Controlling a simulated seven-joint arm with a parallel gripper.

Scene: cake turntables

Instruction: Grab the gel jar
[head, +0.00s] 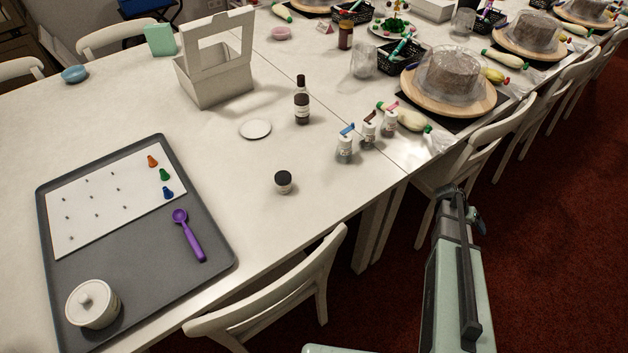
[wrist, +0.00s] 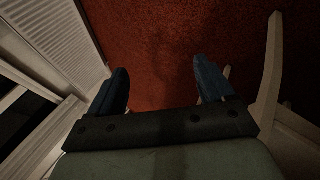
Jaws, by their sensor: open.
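A small jar with a black lid and a pale label (head: 283,182), which looks like the gel jar, stands upright on the white table near its front edge. My gripper (head: 474,212) is off to the right of it, beyond the table edge, above the red floor and near a white chair. In the wrist view my gripper (wrist: 161,85) has its two blue fingers wide apart with only floor between them. It holds nothing, and the jar does not show in that view.
Several small bottles with coloured caps (head: 367,131) and a dark bottle (head: 301,103) stand behind the jar. A grey tray (head: 205,275) lies to the left. A chair (head: 275,290) stands at the front edge. The table around the jar is clear.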

